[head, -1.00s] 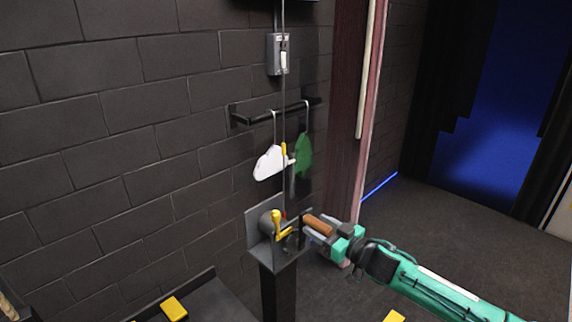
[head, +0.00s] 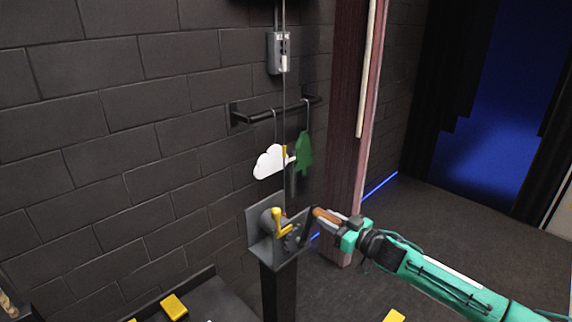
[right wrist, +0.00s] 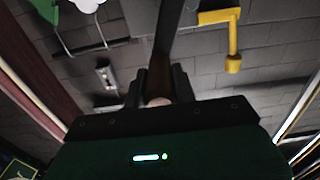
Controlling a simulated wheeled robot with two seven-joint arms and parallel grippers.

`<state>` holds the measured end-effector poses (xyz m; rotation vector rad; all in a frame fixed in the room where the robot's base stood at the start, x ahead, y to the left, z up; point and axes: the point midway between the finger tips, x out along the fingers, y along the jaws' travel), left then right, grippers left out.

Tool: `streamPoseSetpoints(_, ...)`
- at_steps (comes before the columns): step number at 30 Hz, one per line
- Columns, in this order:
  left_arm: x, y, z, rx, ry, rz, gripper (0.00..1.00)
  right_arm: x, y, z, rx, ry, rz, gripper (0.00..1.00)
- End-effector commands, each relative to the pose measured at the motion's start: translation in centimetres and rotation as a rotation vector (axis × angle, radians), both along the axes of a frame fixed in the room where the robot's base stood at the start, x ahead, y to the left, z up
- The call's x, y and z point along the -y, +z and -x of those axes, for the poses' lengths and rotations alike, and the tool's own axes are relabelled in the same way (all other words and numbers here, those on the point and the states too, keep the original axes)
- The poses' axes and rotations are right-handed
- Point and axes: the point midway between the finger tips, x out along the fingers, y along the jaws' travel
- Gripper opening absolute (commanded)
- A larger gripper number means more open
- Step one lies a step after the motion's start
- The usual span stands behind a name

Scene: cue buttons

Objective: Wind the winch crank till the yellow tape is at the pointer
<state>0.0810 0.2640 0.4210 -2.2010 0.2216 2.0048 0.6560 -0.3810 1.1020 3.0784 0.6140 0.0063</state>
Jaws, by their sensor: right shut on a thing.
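The winch (head: 262,242) is a grey bracket on a dark post. Its crank has a dark arm (head: 308,226) and an orange-brown handle (head: 325,215). My right gripper (head: 337,220) is shut on that handle; in the right wrist view the handle (right wrist: 159,82) sits between the fingers. A yellow lever (head: 279,222) is on the winch's near side and also shows in the right wrist view (right wrist: 233,42). The yellow tape (head: 285,152) is on the vertical rope, next to a small pale pointer (head: 291,160); their exact alignment is too small to tell. My left gripper is out of view.
A white cloud (head: 270,161) and a green tree (head: 304,152) hang from a black wall rail (head: 265,114) beside the rope. A grey switch box (head: 278,53) is above. A reddish post (head: 350,130) stands right of the winch. Open floor lies at right.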

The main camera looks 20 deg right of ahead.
Motion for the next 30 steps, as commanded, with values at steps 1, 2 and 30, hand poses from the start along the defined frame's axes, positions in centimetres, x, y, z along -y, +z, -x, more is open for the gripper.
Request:
streamPoseSetpoints(1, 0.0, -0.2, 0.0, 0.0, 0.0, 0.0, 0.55, 0.6, -0.6, -0.2, -0.007, -0.005, 0.003, 0.04)
streamPoseSetpoints(2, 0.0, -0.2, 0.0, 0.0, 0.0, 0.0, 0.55, 0.8, -0.6, -0.2, -0.007, -0.005, 0.003, 0.04)
streamPoseSetpoints(30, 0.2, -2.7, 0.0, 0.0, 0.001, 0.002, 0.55, 4.5, -4.5, -1.8, -0.009, -0.003, 0.001, 0.04)
